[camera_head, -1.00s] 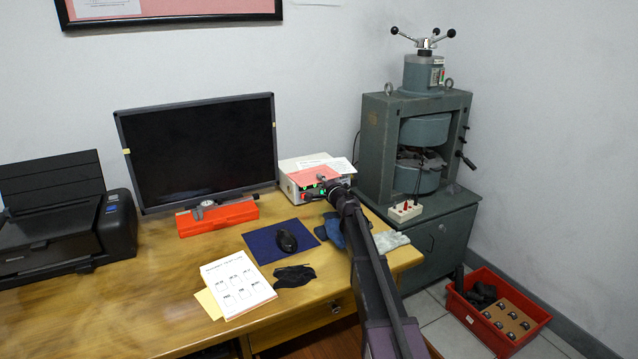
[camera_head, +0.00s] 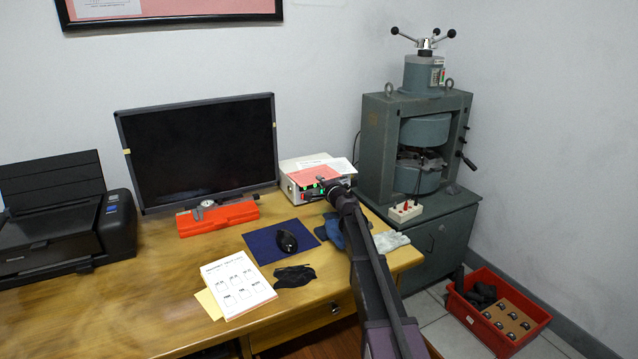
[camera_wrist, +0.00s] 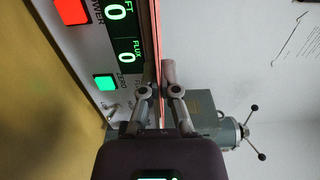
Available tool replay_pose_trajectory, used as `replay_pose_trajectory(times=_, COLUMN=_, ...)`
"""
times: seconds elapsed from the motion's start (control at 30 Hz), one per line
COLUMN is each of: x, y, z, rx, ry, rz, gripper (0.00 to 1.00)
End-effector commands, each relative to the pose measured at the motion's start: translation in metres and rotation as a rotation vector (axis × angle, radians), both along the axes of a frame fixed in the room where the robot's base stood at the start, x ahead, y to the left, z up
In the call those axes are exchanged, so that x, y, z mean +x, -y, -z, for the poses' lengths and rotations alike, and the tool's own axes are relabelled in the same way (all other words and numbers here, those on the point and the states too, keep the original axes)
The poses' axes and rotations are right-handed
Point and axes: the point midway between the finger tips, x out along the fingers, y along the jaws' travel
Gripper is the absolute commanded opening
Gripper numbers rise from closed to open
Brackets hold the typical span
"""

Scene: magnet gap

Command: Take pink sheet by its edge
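The pink sheet (camera_head: 313,177) lies on top of the white instrument box at the back of the desk. In the wrist view the pink sheet (camera_wrist: 157,22) shows edge-on as a thin upright line. My gripper (camera_head: 326,185) is at the front edge of the box top, at the sheet's near edge. In the wrist view my gripper (camera_wrist: 159,75) has its two fingers close together, one on each side of the sheet's edge, and looks shut on it. The contact itself is partly hidden by the fingers.
The instrument box (camera_wrist: 92,50) has lit displays and buttons right beside my fingers. A white paper (camera_head: 338,166) lies behind the pink sheet. The monitor (camera_head: 200,150) stands to the left, the green magnet (camera_head: 376,150) to the right. A blue mat (camera_head: 268,247) with a mouse lies in front.

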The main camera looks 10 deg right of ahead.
Motion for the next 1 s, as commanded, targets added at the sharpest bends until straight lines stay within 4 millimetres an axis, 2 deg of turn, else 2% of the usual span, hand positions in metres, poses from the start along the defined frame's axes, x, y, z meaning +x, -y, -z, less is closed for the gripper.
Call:
replay_pose_trajectory(times=0.33, x=0.000, y=0.000, z=-0.025, rx=0.000, ry=0.000, rz=0.000, gripper=0.00)
replay_pose_trajectory(times=0.77, x=-0.001, y=0.000, z=-0.025, rx=0.000, ry=0.000, rz=0.000, gripper=0.00)
replay_pose_trajectory(times=1.0, x=-0.017, y=0.004, z=-0.032, rx=0.000, ry=0.000, rz=0.000, gripper=0.00)
